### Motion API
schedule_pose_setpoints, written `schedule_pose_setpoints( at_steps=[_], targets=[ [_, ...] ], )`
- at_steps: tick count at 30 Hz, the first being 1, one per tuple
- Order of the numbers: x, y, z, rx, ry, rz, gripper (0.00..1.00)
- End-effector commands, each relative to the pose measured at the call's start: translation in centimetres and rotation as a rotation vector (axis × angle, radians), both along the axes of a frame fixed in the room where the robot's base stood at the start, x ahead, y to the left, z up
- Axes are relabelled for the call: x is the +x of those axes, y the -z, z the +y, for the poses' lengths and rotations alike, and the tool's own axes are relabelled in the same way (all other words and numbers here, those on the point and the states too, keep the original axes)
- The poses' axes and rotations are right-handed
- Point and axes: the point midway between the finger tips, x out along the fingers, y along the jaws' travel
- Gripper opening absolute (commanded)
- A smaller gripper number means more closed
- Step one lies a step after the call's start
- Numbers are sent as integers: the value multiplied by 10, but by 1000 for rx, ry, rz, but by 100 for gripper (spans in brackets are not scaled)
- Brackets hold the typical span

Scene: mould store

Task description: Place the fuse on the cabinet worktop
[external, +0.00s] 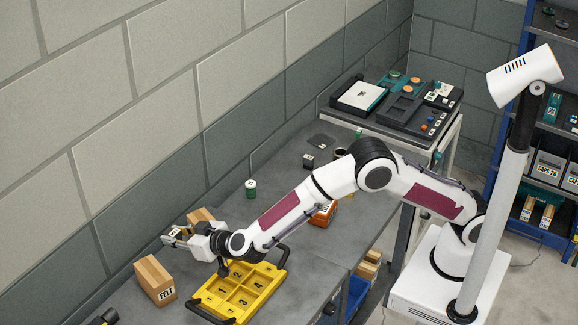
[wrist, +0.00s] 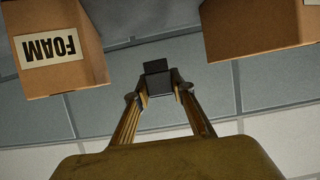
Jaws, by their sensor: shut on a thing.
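My gripper (external: 176,237) reaches out level over the far left of the grey worktop (external: 275,180), pointing toward the wall. It also shows in the wrist view (wrist: 158,90), its two fingers closed on a small dark block (wrist: 156,66), which I take to be the fuse. The block sticks out past the fingertips. In the external view it is too small to make out clearly. The gripper is between a FELT carton (external: 155,280) and a FOAM carton (wrist: 62,48), apart from both as far as I can tell.
A yellow numbered tray (external: 240,290) with black handles lies below my forearm. A green-and-white can (external: 251,189), a black block (external: 308,161) and an orange item (external: 323,215) stand farther right. Dark trays (external: 400,105) cover the back table. The worktop's middle has clear patches.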

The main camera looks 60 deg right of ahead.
Motion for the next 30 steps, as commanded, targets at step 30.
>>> schedule_pose_setpoints(
  at_steps=[30],
  targets=[
    [0, 38, 0, 0, 0, 1, 1]
  ],
)
